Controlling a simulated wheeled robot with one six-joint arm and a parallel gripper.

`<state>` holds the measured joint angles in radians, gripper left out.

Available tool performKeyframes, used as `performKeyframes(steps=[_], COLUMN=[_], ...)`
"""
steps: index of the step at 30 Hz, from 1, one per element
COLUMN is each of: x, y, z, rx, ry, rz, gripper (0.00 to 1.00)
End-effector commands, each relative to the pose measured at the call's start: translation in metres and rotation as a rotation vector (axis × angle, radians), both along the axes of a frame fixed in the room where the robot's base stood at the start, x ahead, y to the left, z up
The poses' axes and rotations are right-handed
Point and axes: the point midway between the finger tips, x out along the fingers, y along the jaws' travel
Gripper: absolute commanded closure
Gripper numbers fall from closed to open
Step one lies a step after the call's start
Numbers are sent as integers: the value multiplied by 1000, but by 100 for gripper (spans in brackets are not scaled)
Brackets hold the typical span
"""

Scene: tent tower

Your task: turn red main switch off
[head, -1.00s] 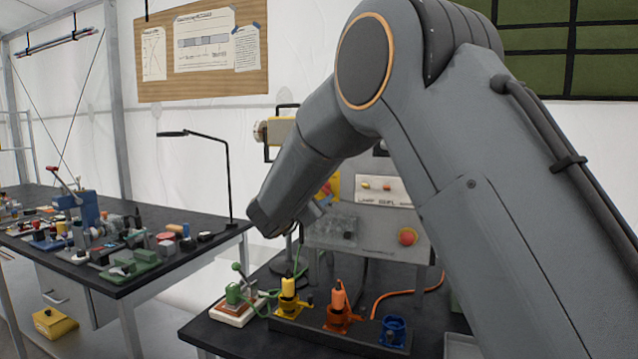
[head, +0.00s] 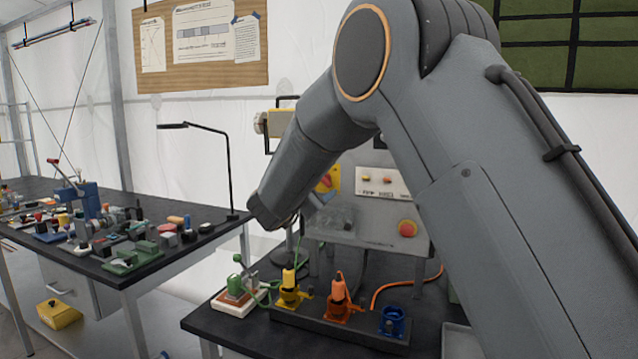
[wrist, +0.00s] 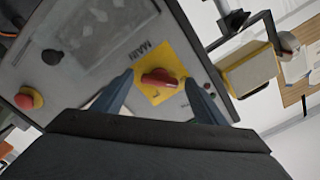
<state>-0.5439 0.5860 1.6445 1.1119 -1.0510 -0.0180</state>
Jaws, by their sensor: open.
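The red main switch (wrist: 158,78) is a red rotary knob on a yellow plate, with "MAIN" lettered beside it on the grey panel. My gripper (wrist: 162,90) is open, its two blue-grey fingers apart on either side of the switch plate in the wrist view. No contact with the knob can be made out. In the head view the yellow plate (head: 328,183) shows in part behind my arm, and my gripper is mostly hidden there.
A red stop button (head: 407,229) sits low on the grey panel (head: 375,163). Yellow, orange and blue sockets (head: 392,322) stand on the dark bench in front. A desk lamp (head: 228,170) and cluttered table (head: 165,255) are at left.

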Motion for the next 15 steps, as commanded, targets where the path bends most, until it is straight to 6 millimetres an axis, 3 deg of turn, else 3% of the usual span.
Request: performKeyframes(steps=[5, 15], x=[-6, -54], y=[3, 21], z=[0, -1], rx=[1, 0], ry=[0, 0], rz=[1, 3], gripper=[34, 34])
